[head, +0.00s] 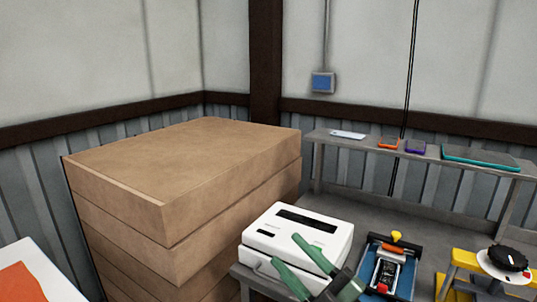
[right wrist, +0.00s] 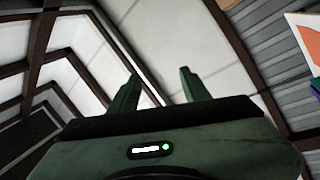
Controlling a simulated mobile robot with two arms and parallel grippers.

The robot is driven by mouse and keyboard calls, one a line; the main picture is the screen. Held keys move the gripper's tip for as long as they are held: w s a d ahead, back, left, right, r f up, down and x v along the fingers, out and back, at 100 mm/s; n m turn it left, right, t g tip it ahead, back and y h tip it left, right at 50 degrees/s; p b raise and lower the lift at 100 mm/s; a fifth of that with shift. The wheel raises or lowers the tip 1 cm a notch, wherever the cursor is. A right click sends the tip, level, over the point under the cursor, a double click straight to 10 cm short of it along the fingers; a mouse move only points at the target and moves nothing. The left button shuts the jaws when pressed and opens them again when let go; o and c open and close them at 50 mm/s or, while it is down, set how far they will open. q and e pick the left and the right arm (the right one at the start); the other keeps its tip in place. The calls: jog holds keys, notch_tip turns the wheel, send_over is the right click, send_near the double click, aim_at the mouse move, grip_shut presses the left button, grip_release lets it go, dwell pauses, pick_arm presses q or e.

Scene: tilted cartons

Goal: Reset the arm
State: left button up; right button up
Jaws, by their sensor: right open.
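My right gripper (head: 285,250) shows at the bottom middle of the head view, with two green fingers spread apart and nothing between them. It appears in front of the white machine and hides part of its front. Whether it touches the machine cannot be told. In the right wrist view the gripper (right wrist: 158,72) is open and empty, its fingers pointing up toward the pale wall and ceiling beams. My left gripper is in neither view.
A stack of brown cartons (head: 190,160) stands left of the white machine (head: 312,226). A blue device (head: 390,268) and a yellow stand (head: 465,258) with a black-topped round item are to the right. A grey shelf (head: 470,163) along the back holds several flat items.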

jog(key=d+f+m+t+h, duration=0.2)
jog(key=d+f+m+h, duration=0.8)
jog(key=d+m+h, duration=0.3)
jog(key=s+d+f+m+g+h, duration=0.35)
jog(key=s+f+g, duration=0.2)
jog(key=f, duration=0.45)
jog(key=s+f+m+g+y, duration=0.1)
jog(key=s+f+g, duration=0.45)
jog(key=s, duration=0.45)
jog(key=s+f+m+g, duration=0.1)
jog(key=s+f+g, duration=0.3)
jog(key=s+f, duration=0.5)
jog(key=s+f+g, duration=0.1)
jog(key=s+f, duration=0.2)
jog(key=f, duration=2.1)
jog(key=s+d+f+g+b, duration=0.1)
jog(key=s+d+f, duration=0.1)
jog(key=s+f, duration=1.5)
jog(key=shift+d+n, duration=0.15)
jog(key=shift+n, duration=0.2)
